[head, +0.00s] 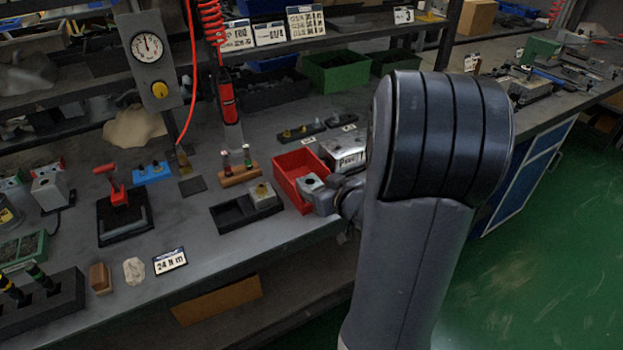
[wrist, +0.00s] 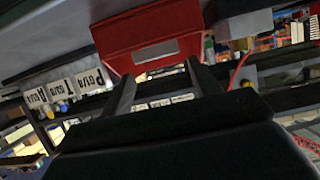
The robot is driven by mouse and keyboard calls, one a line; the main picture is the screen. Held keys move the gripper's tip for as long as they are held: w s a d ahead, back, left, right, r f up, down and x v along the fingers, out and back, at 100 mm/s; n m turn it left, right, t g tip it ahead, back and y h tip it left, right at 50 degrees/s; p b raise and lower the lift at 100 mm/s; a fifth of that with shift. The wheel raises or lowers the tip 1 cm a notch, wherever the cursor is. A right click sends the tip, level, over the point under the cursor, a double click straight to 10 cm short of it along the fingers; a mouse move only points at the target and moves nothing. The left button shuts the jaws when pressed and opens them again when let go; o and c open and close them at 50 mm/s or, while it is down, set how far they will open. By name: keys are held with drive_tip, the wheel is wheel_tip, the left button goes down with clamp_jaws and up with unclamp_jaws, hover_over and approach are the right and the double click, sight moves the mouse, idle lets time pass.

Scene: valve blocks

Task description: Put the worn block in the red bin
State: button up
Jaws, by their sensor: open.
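The red bin (head: 283,166) stands near the bench's front edge in the head view; its red wall and grey label plate show large in the wrist view (wrist: 115,35). Another grey block (head: 263,194), with a brass-coloured port, sits in the right part of a black tray. I cannot tell wear on either. My gripper (wrist: 162,74) is open, with no block visible between its fingers, close to the bin. My arm hides much of it in the head view.
The black tray (head: 232,217) stands left of the bin. A wooden stand (head: 240,174) with small parts is behind it. A red tool (head: 229,102) hangs on a coiled hose above the bench.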

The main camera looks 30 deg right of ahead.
sight(307, 180)
drive_tip(key=p+v, duration=0.1)
drive_tip(key=v, duration=0.4)
drive_tip(key=shift+s+r, duration=0.15)
drive_tip(key=shift+s, duration=0.25)
drive_tip(key=shift+w, duration=0.15)
drive_tip(key=b+x, duration=0.2)
drive_tip(key=x, duration=0.9)
drive_tip(key=shift+w+f+b, duration=0.2)
drive_tip(key=shift+f+b, duration=0.1)
drive_tip(key=shift+b, duration=0.05)
drive_tip(key=shift+w+r+p, duration=0.15)
drive_tip(key=shift+r+p, duration=0.65)
drive_tip(key=shift+r, duration=0.95)
